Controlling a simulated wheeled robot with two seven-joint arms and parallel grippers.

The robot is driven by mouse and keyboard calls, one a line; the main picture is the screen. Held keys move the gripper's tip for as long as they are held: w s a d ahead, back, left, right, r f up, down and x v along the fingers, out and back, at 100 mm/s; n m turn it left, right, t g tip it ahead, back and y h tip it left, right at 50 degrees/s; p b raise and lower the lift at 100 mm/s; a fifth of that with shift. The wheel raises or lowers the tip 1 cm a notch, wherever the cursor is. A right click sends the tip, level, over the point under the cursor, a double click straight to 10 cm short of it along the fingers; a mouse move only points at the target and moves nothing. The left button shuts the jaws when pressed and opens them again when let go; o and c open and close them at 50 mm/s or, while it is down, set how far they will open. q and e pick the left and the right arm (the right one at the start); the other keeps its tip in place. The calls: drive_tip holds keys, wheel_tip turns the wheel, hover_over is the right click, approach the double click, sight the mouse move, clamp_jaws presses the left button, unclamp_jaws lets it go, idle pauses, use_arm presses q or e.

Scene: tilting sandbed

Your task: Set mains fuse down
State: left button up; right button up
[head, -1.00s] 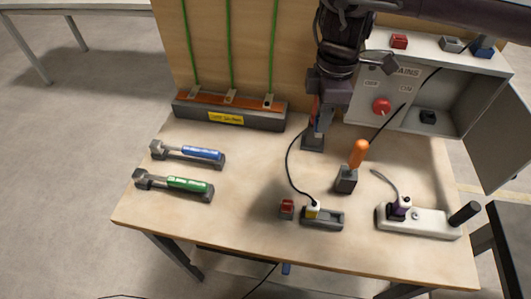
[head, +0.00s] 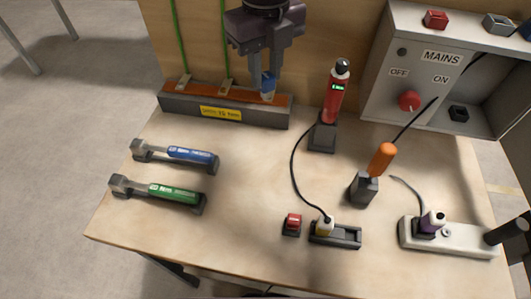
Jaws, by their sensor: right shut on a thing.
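My right gripper (head: 267,74) comes down from the top and is shut on a small blue piece (head: 268,84). It holds the piece at the right end of the copper bar (head: 215,93), over or against the bolt there; I cannot tell if they touch. The piece may be the mains fuse, but it is mostly hidden by the fingers. On top of the grey MAINS box (head: 390,70) sit a red block (head: 435,18), a grey holder (head: 498,22) and a blue part at the picture's edge. The box has a red knob (head: 409,100).
A red tester (head: 334,95) stands in a dark stand right of the gripper. An orange-handled screwdriver (head: 382,158) stands in a block. Blue (head: 190,154) and green (head: 173,192) torque wrenches lie at left. A power strip (head: 460,238) is front right. The middle of the table is clear.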

sight(266, 98)
wheel_tip(266, 98, down, 8)
drive_tip(key=shift+s+f+b, duration=0.1)
drive_tip(key=shift+b, duration=0.75)
wheel_tip(266, 98, down, 11)
drive_tip(key=shift+f+p, duration=0.1)
drive_tip(key=shift+p, duration=0.25)
drive_tip(key=shift+f, duration=0.25)
drive_tip(key=shift+f, duration=0.15)
drive_tip(key=o, duration=1)
